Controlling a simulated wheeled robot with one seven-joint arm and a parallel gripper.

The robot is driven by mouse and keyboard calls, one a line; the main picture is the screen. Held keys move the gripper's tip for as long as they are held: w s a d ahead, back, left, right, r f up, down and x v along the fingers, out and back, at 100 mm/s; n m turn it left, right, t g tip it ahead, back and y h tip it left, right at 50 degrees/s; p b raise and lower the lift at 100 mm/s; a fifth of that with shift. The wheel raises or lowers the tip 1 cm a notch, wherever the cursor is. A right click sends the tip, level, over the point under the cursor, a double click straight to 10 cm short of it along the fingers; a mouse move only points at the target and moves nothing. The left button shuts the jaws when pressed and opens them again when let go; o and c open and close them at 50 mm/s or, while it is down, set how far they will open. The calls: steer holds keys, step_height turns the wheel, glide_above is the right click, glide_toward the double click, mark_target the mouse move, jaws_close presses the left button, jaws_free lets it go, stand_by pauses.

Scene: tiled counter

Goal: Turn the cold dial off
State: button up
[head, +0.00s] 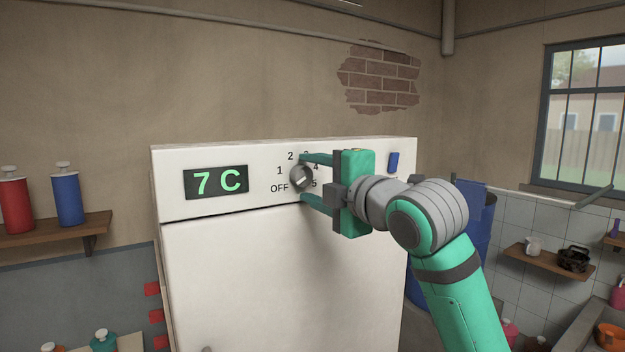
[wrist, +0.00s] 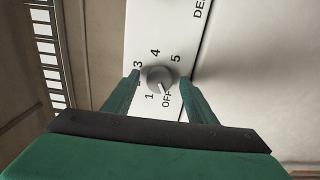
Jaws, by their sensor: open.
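The cold dial (head: 301,176) is a round grey knob on the white front panel of a fridge (head: 255,270), ringed by OFF and numbers up to 5. It also shows in the wrist view (wrist: 157,77), where its pale pointer seems to be at or close to OFF. My gripper (head: 303,178) is open, with one green finger above the dial and one below it. In the wrist view my gripper (wrist: 160,80) has its fingertips on either side of the knob. I cannot tell whether they touch it. Part of the number 3 is hidden by the upper finger in the head view.
A display (head: 216,182) left of the dial reads 7 C in green. A blue switch (head: 393,162) is at the panel's right. A wooden shelf (head: 50,245) with red and blue bottles is at the left. A blue barrel (head: 480,225) stands behind my arm.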

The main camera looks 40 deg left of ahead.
steer(key=v, duration=1)
steer(key=shift+s+d, duration=0.25)
steer(key=shift+f, duration=0.1)
